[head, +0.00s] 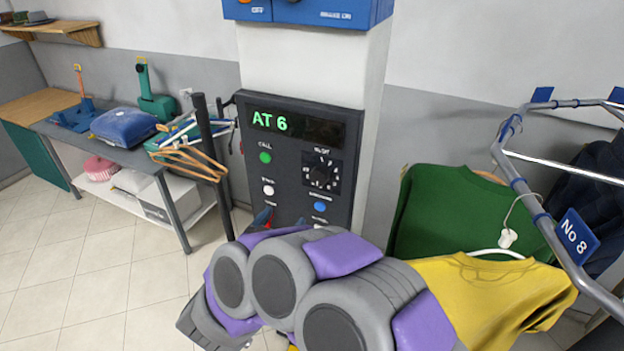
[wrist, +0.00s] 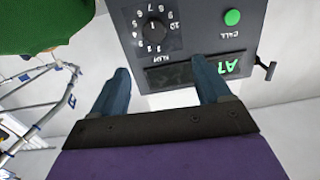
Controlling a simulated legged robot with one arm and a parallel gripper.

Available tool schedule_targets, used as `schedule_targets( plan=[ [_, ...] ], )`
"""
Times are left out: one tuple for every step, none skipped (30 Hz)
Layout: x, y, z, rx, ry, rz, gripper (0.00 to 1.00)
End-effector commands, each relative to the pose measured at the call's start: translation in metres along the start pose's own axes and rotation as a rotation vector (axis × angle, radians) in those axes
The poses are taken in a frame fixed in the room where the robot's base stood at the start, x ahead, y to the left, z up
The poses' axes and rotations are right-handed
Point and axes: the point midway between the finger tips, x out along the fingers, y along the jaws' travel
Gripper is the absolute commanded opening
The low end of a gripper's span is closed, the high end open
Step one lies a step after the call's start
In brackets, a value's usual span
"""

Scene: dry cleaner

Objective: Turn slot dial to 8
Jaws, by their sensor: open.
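The slot dial (head: 321,172) is a round black knob in a ring of numbers on a dark control panel. It also shows upside down in the wrist view (wrist: 157,29). I cannot tell for sure which number its pointer marks. The panel's display (head: 285,124) reads "AT 6" in green. My gripper (wrist: 163,75) has its two blue fingers spread apart with nothing between them. In the wrist view the fingertips are near the display side of the panel, and the dial lies beyond them, untouched. In the head view my arm hides most of the gripper.
A green call button (head: 265,157), a white button (head: 268,187) and a blue button (head: 320,207) sit on the panel around the dial. A rail with a "No 8" tag (head: 577,236), a green shirt (head: 445,212) and a yellow shirt (head: 490,300) is close at right.

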Motion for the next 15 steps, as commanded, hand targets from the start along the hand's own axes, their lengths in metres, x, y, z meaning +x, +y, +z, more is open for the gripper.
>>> schedule_targets(
  plan=[
    [-0.002,0.002,0.0,-0.013,0.01,0.012,0.77],
    [-0.002,0.003,0.0,-0.018,0.016,0.017,0.77],
    [-0.002,0.004,0.0,-0.022,0.021,0.023,0.77],
    [-0.001,0.005,0.0,-0.024,0.024,0.026,0.77],
    [0.001,0.005,0.0,-0.024,0.025,0.028,0.77],
    [0.004,0.006,0.0,-0.024,0.026,0.029,0.77],
    [0.007,0.006,-0.001,-0.024,0.026,0.03,0.77],
    [0.01,0.006,-0.001,-0.024,0.027,0.03,0.77],
    [0.016,0.006,-0.001,-0.024,0.028,0.03,0.77],
    [0.02,0.006,-0.001,-0.025,0.029,0.031,0.77],
    [0.025,0.006,-0.001,-0.025,0.029,0.03,0.77],
    [0.032,0.005,-0.001,-0.025,0.027,0.03,0.77],
    [0.038,0.005,0.0,-0.025,0.025,0.03,0.77],
    [0.044,0.005,0.0,-0.025,0.025,0.03,0.77],
    [0.052,0.005,-0.002,-0.025,0.028,0.031,0.77]
  ],
)
